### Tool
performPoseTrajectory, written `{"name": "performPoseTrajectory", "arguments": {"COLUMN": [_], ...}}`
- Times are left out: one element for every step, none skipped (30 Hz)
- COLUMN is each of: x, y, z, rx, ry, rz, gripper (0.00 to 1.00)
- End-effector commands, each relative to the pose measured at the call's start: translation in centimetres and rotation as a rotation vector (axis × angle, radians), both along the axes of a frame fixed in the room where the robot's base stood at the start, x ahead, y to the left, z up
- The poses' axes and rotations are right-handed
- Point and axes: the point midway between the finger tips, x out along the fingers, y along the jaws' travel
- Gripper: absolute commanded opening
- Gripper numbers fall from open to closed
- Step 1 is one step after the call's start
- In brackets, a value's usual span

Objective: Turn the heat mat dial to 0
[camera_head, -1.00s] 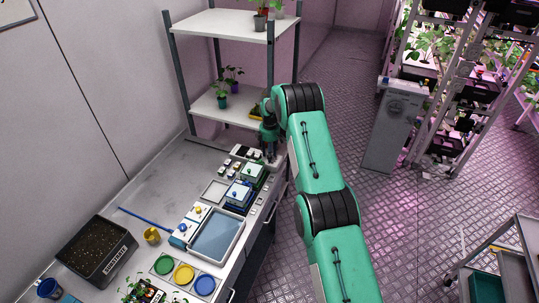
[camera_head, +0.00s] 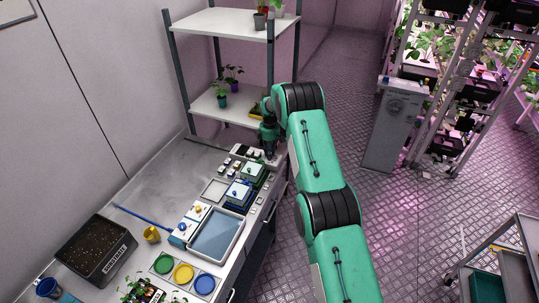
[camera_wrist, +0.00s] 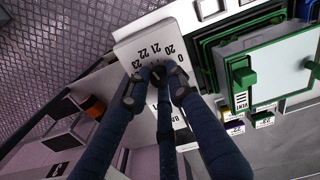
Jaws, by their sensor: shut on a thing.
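The heat mat dial (camera_wrist: 157,77) is a small dark knob on a white panel (camera_wrist: 129,46) in the wrist view. Printed numbers, 0 and 20 to 23, curve around it. My gripper (camera_wrist: 158,84) is shut on the dial, with dark fingers on either side of it. The fingers cover most of the knob, so I cannot tell where its pointer stands. In the head view my gripper (camera_head: 270,152) reaches down at the far right end of the bench, and the dial is hidden there.
A green-framed box (camera_wrist: 270,68) stands close to the right of the panel in the wrist view. In the head view, a blue box (camera_head: 238,193) and a blue tray (camera_head: 216,236) stand nearer along the bench (camera_head: 150,180). A white shelf rack (camera_head: 225,105) rises behind my gripper.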

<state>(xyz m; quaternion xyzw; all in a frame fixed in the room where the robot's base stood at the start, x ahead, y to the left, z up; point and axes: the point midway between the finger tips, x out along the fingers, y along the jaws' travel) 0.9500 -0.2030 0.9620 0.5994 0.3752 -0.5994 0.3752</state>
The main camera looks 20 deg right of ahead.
Motion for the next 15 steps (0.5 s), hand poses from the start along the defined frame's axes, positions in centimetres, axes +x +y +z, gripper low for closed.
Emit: {"name": "performPoseTrajectory", "arguments": {"x": [0.04, 0.04, 0.03, 0.04, 0.04, 0.01, 0.02, 0.02, 0.02, 0.05, 0.01, -0.01, 0.02, 0.02, 0.04], "y": [0.03, 0.02, 0.03, 0.03, 0.03, 0.03, 0.02, 0.02, 0.02, 0.01, 0.02, 0.03, 0.02, 0.02, 0.01], "z": [-0.10, -0.11, -0.17, -0.19, -0.19, -0.21, -0.20, -0.23, -0.24, -0.18, -0.25, -0.28, -0.23, -0.24, -0.24], "rx": [0.000, 0.000, 0.000, 0.000, 0.000, 0.000, 0.000, 0.000, 0.000, 0.000, 0.000, 0.000, 0.000, 0.000, 0.000], "ry": [-0.001, -0.001, 0.000, 0.000, -0.001, 0.000, 0.000, 0.000, 0.000, -0.001, 0.000, 0.001, 0.000, 0.000, -0.001], "rz": [-0.018, -0.032, -0.053, -0.070, -0.089, -0.115, -0.137, -0.160, -0.192, -0.217, -0.242, -0.278, -0.305, -0.333, -0.371], "gripper": [0.00, 0.00, 0.00, 0.00, 0.00, 0.00, 0.00, 0.00, 0.00, 0.00, 0.00, 0.00, 0.00, 0.00, 0.00]}}
